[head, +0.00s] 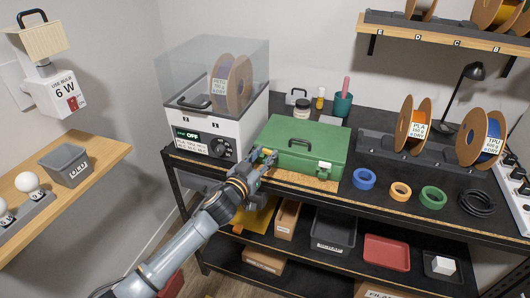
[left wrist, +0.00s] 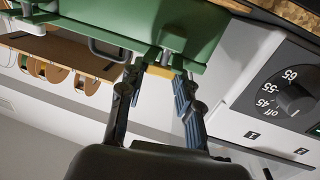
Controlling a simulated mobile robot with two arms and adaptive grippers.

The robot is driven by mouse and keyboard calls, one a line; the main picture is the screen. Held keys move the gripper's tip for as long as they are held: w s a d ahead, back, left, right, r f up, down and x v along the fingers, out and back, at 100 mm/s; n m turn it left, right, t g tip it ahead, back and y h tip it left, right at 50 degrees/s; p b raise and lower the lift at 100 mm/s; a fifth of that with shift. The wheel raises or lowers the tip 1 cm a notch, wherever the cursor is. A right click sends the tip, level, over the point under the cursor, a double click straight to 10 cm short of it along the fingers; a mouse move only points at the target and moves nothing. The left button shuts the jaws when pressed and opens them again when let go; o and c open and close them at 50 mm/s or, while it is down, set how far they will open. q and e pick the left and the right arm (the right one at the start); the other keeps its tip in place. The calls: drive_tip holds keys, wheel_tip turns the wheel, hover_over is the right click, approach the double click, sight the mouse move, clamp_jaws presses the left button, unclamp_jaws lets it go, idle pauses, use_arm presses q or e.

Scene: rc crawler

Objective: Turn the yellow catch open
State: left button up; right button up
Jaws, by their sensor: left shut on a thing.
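The green case (head: 305,138) lies closed on the dark workbench, with a carry handle (head: 299,144) on its front. The yellow catch (head: 268,151) is at the left of the case's front. My left gripper (head: 262,157) reaches it from the front left and is shut on it. In the left wrist view, the fingers of my left gripper (left wrist: 156,88) stand on both sides of the yellow catch (left wrist: 160,71), below the green case (left wrist: 180,18). The fingers hide part of the catch, and its exact angle is hard to tell. My right gripper is not in view.
A white dryer box (head: 213,125) with a clear cover stands left of the case. A second, pale catch (head: 323,170) is at the case's front right. A lower shelf holds bins.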

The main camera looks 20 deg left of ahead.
use_arm(q)
drive_tip(key=shift+a+r+m+g+h+p, duration=0.1)
drive_tip(key=shift+a+m+g+h+p, duration=0.1)
drive_tip(key=shift+m+h+p, duration=0.3)
drive_tip(key=shift+a+r+m+g+h+p, duration=0.15)
drive_tip(key=shift+m+h, duration=0.15)
drive_tip(key=shift+h, duration=0.4)
drive_tip(key=shift+w+a+f+m+g+h, duration=0.15)
drive_tip(key=shift+m+g+h, duration=0.2)
drive_tip(key=shift+m+h, duration=0.5)
drive_tip(key=shift+w+a+f+m+g+h, duration=0.1)
drive_tip(key=shift+m+g+h, duration=0.8)
drive_tip(key=shift+h, duration=0.65)
drive_tip(key=shift+m+g+h, duration=0.3)
drive_tip(key=shift+m+h, duration=0.05)
drive_tip(key=shift+h, duration=0.15)
drive_tip(key=o, duration=1.2)
drive_tip(key=shift+c, duration=0.2)
